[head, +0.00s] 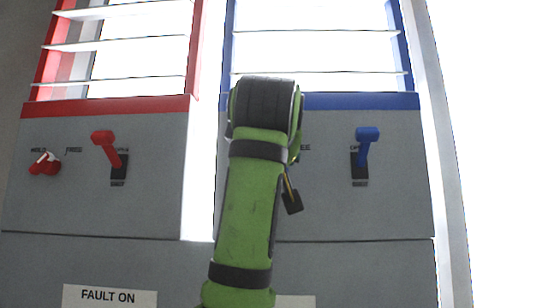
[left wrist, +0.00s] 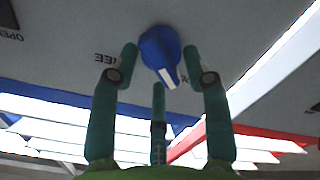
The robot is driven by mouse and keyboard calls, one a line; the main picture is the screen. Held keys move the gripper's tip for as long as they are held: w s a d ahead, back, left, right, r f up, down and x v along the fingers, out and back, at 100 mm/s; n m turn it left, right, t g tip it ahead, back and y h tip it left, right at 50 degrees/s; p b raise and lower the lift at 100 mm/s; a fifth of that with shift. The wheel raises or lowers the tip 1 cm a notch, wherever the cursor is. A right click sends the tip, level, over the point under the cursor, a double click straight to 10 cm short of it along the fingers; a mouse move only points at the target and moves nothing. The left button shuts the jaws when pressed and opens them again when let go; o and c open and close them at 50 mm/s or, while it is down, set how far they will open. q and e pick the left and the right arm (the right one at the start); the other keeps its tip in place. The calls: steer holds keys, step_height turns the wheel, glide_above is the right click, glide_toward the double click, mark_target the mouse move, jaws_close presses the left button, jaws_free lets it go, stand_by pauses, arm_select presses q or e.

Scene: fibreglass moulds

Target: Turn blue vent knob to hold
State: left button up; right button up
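The blue vent knob (left wrist: 158,46) is on the grey panel in the left wrist view, which is turned upside down. Its white pointer mark points down and slightly right there, beside a partly hidden label. The end of the FREE label shows at left of it. My left gripper (left wrist: 160,54) is open, with one green finger on each side of the knob and a third finger below. I cannot tell whether the fingers touch it. In the head view my green left arm hides the blue knob and most of the gripper. My right gripper is in neither view.
In the head view a blue lever (head: 366,143) stands right of my arm. A red lever (head: 105,147) and red knob (head: 45,163) are on the left panel. Red and blue louvre frames sit above. A FAULT ON sign (head: 108,296) is below.

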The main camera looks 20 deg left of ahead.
arm_select(q)
steer(key=v, duration=1.2)
